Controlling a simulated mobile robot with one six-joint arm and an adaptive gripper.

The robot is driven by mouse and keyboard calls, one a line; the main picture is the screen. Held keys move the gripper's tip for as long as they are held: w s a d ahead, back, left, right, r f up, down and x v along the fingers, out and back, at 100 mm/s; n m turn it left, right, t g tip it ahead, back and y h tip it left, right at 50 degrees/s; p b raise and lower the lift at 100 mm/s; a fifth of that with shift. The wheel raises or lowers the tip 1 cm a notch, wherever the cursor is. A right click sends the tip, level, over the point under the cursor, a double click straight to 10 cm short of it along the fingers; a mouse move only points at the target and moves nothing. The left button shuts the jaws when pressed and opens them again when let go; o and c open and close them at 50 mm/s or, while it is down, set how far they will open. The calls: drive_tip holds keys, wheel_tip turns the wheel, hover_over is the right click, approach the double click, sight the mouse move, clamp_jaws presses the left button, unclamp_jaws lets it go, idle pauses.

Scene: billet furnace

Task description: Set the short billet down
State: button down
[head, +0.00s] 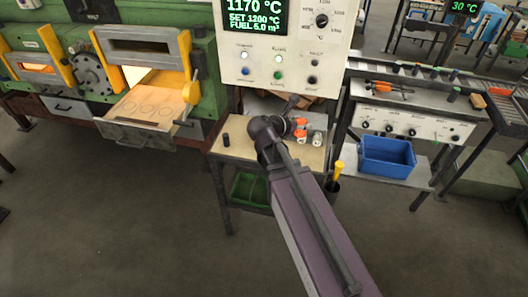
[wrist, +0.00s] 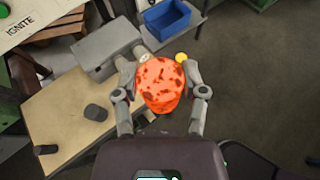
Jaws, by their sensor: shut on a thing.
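The short billet (wrist: 160,84) is a glowing orange cylinder with dark mottled patches. My gripper (wrist: 161,78) is shut on it, one finger on each side, in the wrist view. In the head view the billet's orange (head: 299,123) shows small at the end of my arm, over the right part of the wooden-topped bench (head: 245,149). In the wrist view the bench top (wrist: 62,108) lies below and to the left of the billet. I cannot tell the gap between billet and bench.
A dark cylinder (head: 226,140) stands on the bench's left part. A grey block (wrist: 104,48) is beside the billet in the wrist view. A blue bin (head: 387,157) sits to the right. The furnace's open door (head: 140,132) is at left.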

sight(292, 146)
drive_tip(key=shift+a, duration=0.15)
drive_tip(key=w+a+f+b, duration=0.3)
drive_tip(key=a+f+b, duration=0.1)
drive_tip(key=f+b, duration=0.4)
drive_tip(key=w+a+f+b, duration=0.3)
drive_tip(key=a+f+b, duration=0.1)
drive_tip(key=f+b, duration=0.3)
drive_tip(key=w+a+f+b, duration=0.3)
drive_tip(key=f+b, duration=0.5)
drive_tip(key=shift+w+a+f+b, duration=0.3)
drive_tip(key=shift+a, duration=0.1)
drive_tip(key=w+d, duration=0.2)
drive_tip(key=d, duration=0.2)
drive_tip(key=w+d+f+b, duration=0.1)
drive_tip(key=w+d, duration=0.1)
drive_tip(key=d, duration=0.2)
drive_tip(key=w+d, duration=0.3)
drive_tip(key=d, duration=0.2)
drive_tip(key=shift+f, duration=0.15)
drive_tip(key=shift+w+d+f, duration=0.1)
drive_tip(key=shift+w+d, duration=0.15)
drive_tip(key=shift+d, duration=0.25)
drive_tip(key=shift+f+b, duration=1.75)
drive_tip(key=shift+b, duration=0.25)
drive_tip(key=shift+f, duration=0.1)
drive_tip(key=shift+c, duration=0.8)
unclamp_jaws()
